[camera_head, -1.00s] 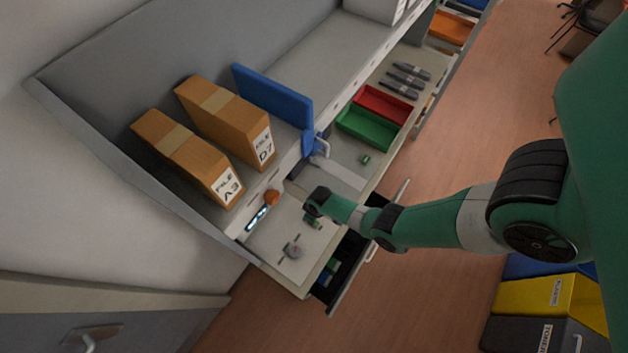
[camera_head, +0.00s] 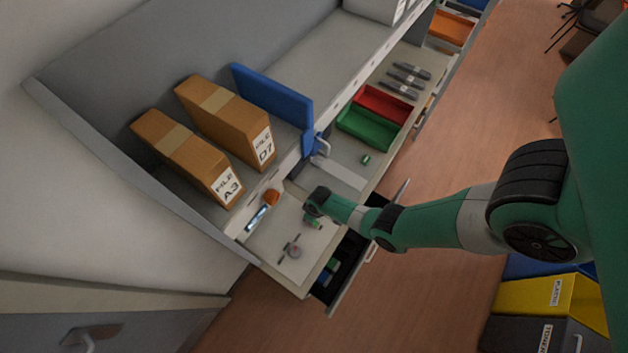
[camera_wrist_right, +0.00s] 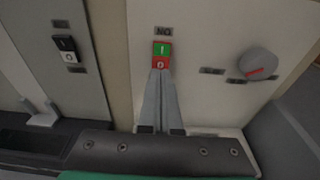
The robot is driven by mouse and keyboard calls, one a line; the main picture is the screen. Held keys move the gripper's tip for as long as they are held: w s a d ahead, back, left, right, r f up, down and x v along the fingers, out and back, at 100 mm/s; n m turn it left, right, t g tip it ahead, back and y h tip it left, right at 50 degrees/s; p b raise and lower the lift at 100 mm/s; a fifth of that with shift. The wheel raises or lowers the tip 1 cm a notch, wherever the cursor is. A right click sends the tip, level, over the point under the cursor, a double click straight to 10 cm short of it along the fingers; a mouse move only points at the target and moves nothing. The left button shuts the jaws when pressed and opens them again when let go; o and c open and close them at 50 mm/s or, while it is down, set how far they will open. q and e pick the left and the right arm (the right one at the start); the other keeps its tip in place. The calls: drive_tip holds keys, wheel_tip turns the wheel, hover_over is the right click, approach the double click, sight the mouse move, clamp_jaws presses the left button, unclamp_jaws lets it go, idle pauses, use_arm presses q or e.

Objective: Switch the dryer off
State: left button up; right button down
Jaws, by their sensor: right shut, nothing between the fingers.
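In the right wrist view a small switch (camera_wrist_right: 161,55) sits on a pale panel, with a green half marked I and a red half marked O. My right gripper (camera_wrist_right: 160,73) is shut and empty, its fingertips at the edge of the red half. I cannot tell whether they press on it. In the head view my right gripper (camera_head: 313,222) is low over the pale bench top, and the arm hides part of the bench there. My left gripper is not in view.
A grey knob (camera_wrist_right: 257,64) with a red mark is right of the switch. A second, black-and-white switch (camera_wrist_right: 65,48) is to the left. An open drawer (camera_head: 345,268) stands below the bench front. Green (camera_head: 368,131) and red (camera_head: 384,103) trays lie farther along the bench.

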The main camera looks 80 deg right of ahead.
drive_tip(key=shift+f+b, duration=0.7)
drive_tip(key=shift+f, duration=0.1)
idle(0.6)
